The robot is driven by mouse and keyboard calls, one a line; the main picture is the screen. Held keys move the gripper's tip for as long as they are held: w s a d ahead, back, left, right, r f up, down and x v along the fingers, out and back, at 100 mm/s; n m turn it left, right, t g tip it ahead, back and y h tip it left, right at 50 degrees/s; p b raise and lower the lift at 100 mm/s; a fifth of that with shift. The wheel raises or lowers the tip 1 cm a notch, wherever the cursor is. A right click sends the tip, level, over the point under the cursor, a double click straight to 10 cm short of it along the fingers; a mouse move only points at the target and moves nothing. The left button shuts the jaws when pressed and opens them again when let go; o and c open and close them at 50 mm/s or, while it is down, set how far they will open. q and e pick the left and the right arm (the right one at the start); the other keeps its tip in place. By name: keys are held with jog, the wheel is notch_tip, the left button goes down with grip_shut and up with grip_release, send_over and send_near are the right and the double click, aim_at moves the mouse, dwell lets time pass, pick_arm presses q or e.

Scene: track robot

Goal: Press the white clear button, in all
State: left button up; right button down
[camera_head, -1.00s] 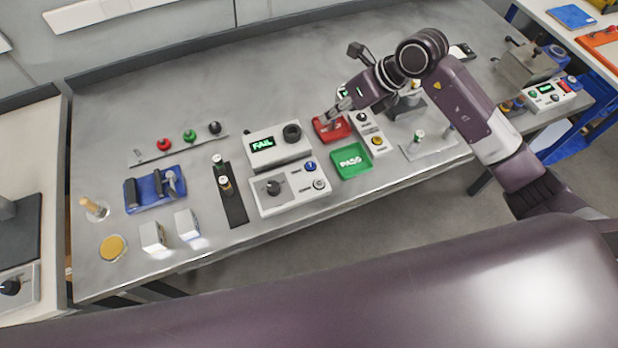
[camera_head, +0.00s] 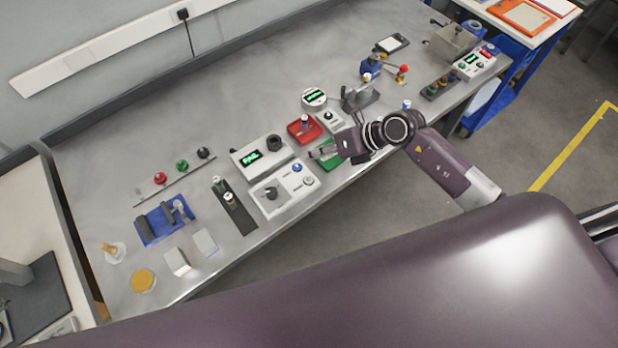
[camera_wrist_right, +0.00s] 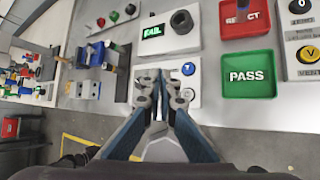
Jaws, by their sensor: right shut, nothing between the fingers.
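The white button (camera_head: 308,180) sits at the right end of a light control box (camera_head: 271,207), below a blue button (camera_head: 297,167). In the right wrist view the white button (camera_wrist_right: 187,94) shows just right of my fingertips, partly crowded by the right finger; the blue button (camera_wrist_right: 188,68) is above it. My right gripper (camera_head: 316,153) is shut and empty. In the head view it is over the green tray, up and right of the white button, and apart from it. It also shows in the right wrist view (camera_wrist_right: 160,80). My left gripper is not in view.
A display box (camera_wrist_right: 168,32) reading FAIL stands behind the control box. A red tray (camera_head: 304,130) and a green PASS tray (camera_wrist_right: 248,76) lie to the right. A black dial (camera_head: 271,193) is on the control box's left. The table's front edge is close.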

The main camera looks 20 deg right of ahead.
jog(key=f+b, duration=0.1)
jog(key=b, duration=0.6)
send_over(311, 180)
notch_tip(311, 180, down, 7)
jog(key=shift+d+r, duration=0.1)
jog(key=shift+r, duration=0.05)
jog(key=shift+w+f, duration=0.1)
jog(key=shift+f, duration=0.4)
jog(key=shift+f+b, duration=0.15)
jog(key=shift+b, duration=0.15)
dwell(0.4)
jog(key=shift+f, duration=0.3)
jog(key=shift+f+b, duration=0.4)
jog(key=shift+b, duration=0.05)
dwell(0.5)
jog(key=shift+r, duration=0.1)
jog(key=shift+r+p, duration=0.75)
jog(key=shift+p, duration=0.1)
